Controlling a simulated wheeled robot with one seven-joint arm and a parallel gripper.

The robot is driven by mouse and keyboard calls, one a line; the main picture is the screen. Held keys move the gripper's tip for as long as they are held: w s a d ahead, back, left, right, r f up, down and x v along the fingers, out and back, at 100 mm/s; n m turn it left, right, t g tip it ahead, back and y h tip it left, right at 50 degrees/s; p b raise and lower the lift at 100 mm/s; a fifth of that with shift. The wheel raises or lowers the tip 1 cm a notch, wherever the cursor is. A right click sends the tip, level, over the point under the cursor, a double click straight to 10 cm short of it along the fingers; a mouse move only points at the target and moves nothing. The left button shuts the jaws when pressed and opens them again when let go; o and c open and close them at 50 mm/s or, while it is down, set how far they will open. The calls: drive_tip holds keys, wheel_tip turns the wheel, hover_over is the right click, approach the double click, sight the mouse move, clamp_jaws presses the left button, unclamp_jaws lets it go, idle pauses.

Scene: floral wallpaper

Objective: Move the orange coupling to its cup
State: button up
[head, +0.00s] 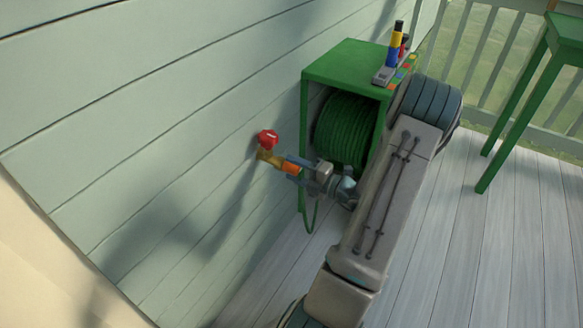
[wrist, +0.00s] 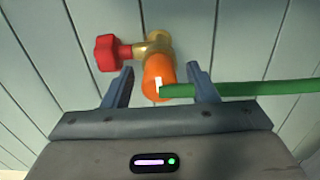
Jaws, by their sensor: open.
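The orange coupling (head: 291,168) is on the end of a brass tap (head: 270,157) with a red handle (head: 267,139), on the wall. In the wrist view the coupling (wrist: 154,68) faces me, with a white mark on it and the green hose (wrist: 250,88) running right from its front. My gripper (head: 298,171) is at the coupling. Its fingers (wrist: 159,72) stand apart on either side, with visible gaps, so it is open. I cannot make out a cup for the coupling for certain; small coloured pieces (head: 401,73) lie on the green cabinet's top.
The green cabinet (head: 345,62) holds a coiled green hose (head: 345,128) and stands against the wall, close behind my arm. A blue, yellow and black upright item (head: 395,45) stands on top. A green table (head: 515,100) is at right. The deck floor is clear.

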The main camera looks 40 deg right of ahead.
sight(299, 171)
drive_tip(key=c, duration=1)
drive_tip(key=shift+s+d, duration=0.1)
drive_tip(key=shift+s, duration=0.05)
drive_tip(key=shift+p+v, duration=1.25)
drive_tip(key=shift+v, duration=0.9)
